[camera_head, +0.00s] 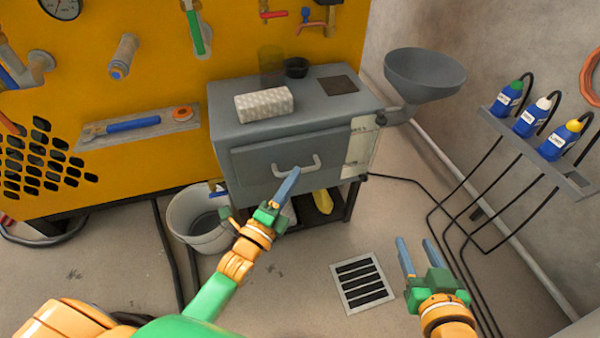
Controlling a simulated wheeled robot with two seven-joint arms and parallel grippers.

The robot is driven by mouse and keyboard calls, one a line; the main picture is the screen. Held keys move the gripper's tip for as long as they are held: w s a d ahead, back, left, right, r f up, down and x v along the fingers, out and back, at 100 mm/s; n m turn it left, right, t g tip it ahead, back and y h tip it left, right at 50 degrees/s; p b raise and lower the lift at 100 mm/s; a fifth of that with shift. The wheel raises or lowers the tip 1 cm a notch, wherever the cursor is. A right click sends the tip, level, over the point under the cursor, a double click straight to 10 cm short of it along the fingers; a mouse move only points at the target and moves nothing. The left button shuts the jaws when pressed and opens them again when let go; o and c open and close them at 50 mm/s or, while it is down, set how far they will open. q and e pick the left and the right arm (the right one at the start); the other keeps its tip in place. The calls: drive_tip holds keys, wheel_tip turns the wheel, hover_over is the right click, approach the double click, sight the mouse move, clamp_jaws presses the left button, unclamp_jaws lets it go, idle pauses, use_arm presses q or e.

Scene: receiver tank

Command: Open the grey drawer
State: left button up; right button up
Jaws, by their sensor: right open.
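The grey drawer (255,168) is the front of a grey cabinet (232,117) and looks shut, flush with the body. Its pale bar handle (281,172) runs across the front. My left gripper (288,183) reaches up to the handle, and its blue-grey fingertips overlap it in the picture. Whether they touch the handle I cannot tell. The fingers line up one behind the other, so their gap is hidden. My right gripper (418,256) is open and empty above the floor at the lower right, with its two fingers apart.
On the cabinet stand a white patterned box (264,104), a dark cup (296,68) and a dark plate (338,86). A grey funnel (425,75) juts out at right. A white bucket (195,225) stands at lower left. A bottle rack (565,172) is on the right wall.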

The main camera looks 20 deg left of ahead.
use_arm(q)
drive_tip(key=b+x, duration=0.1)
drive_tip(key=x, duration=0.2)
drive_tip(key=shift+w, duration=0.2)
clamp_jaws()
use_arm(e)
wheel_tip(320, 180, up, 8)
drive_tip(key=w+a+t+y, duration=0.1)
drive_tip(key=w+t, duration=0.1)
drive_tip(key=t, duration=0.2)
drive_tip(key=shift+a+f, duration=0.2)
idle(0.5)
